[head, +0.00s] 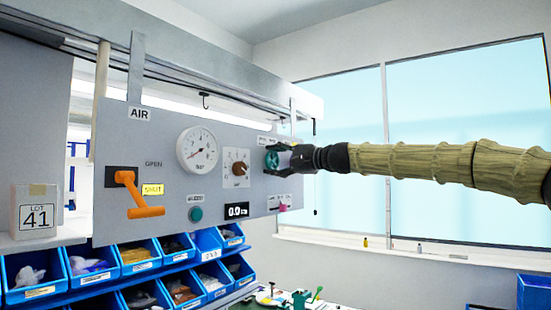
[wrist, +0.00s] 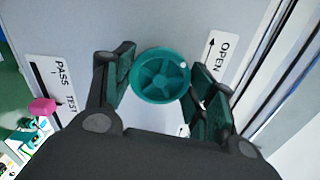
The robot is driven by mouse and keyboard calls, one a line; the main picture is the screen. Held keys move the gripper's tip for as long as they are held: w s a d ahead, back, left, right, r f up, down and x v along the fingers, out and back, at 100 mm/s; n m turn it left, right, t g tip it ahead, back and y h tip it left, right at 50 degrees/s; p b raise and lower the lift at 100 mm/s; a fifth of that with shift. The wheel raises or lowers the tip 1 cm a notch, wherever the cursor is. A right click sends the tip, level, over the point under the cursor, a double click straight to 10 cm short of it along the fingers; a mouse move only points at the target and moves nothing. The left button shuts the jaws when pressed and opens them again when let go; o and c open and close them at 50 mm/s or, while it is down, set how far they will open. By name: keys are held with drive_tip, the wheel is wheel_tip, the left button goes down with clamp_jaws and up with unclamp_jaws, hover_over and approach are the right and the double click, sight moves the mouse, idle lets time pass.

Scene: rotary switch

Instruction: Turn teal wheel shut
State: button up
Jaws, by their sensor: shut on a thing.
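The teal wheel (wrist: 160,76) is a round, spoked handwheel with a pale dot on its upper right rim in the wrist view. In the head view it (head: 272,160) shows at the right end of the grey panel, partly hidden by my gripper (head: 287,159). In the wrist view my gripper (wrist: 160,85) has one finger at each side of the wheel, and it is shut on the wheel. A label reading OPEN with an arrow (wrist: 221,58) is right of the wheel.
The grey panel (head: 220,140) also bears a round gauge (head: 198,150), a brown knob (head: 239,169), an orange lever (head: 139,196), a teal button (head: 196,214) and a display reading 0.0 (head: 237,210). A pink switch (wrist: 42,107) is left of the wheel. Blue bins (head: 92,277) stand below.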

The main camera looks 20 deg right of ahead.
drive_tip(key=m+p, duration=0.2)
drive_tip(key=m, duration=0.1)
drive_tip(key=m+p, duration=0.1)
drive_tip(key=m, duration=0.1)
drive_tip(key=shift+d+r, duration=0.1)
drive_tip(key=shift+r, duration=0.25)
drive_tip(key=shift+f+m+p, duration=0.2)
drive_tip(key=shift+m+p, duration=1)
drive_tip(key=shift+m, duration=1)
drive_tip(key=shift+f, duration=0.1)
drive_tip(key=o, duration=1)
drive_tip(key=v, duration=1.2)
drive_tip(key=shift+d+f, duration=0.1)
drive_tip(key=shift+d, duration=0.05)
